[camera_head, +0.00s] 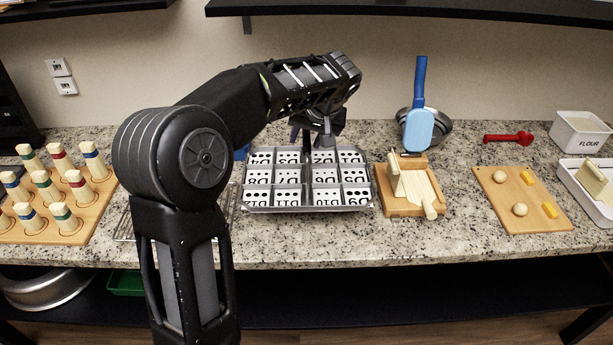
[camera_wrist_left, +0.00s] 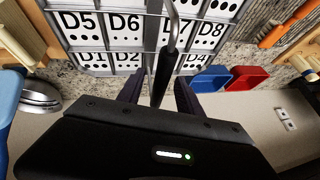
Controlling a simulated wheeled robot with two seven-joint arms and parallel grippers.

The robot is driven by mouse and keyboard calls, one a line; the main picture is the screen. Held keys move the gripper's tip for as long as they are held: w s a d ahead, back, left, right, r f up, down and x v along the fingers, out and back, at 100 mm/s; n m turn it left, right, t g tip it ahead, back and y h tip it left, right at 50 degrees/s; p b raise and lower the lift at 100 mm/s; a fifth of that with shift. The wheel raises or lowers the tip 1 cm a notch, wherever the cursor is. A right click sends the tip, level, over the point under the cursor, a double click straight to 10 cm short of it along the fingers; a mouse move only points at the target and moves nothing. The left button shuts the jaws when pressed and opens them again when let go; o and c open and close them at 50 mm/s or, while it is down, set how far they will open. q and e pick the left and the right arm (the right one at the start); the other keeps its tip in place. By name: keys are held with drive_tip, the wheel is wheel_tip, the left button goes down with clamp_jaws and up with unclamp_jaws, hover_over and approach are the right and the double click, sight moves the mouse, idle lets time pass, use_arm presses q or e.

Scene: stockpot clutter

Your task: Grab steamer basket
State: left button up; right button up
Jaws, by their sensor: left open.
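No pot-shaped steamer basket is clearly seen. A divided metal tray (camera_head: 310,209) with labelled compartments stands mid-counter; I cannot tell whether it is the steamer basket. An upright black handle on a bent metal rod rises over it, and this handle (camera_wrist_left: 166,66) shows in the left wrist view. My left gripper (camera_head: 318,130) is above the tray's back part, pointing down. In the wrist view its open fingers (camera_wrist_left: 158,93) are on either side of the handle; contact cannot be told. My right gripper is in neither view.
A wooden board with coloured pegs (camera_head: 60,227) is at left. A wooden stand (camera_head: 408,207), a metal bowl (camera_head: 438,128) with a blue-handled tool, and a dough board (camera_head: 520,205) are at right. Red (camera_wrist_left: 247,77) and blue (camera_wrist_left: 210,78) bins lie behind the tray. A shelf overhangs.

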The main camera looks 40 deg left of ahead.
use_arm(q)
drive_tip(key=shift+f+b, duration=0.25)
drive_tip(key=shift+b, duration=0.1)
idle(0.7)
clamp_jaws()
idle(0.6)
idle(1.0)
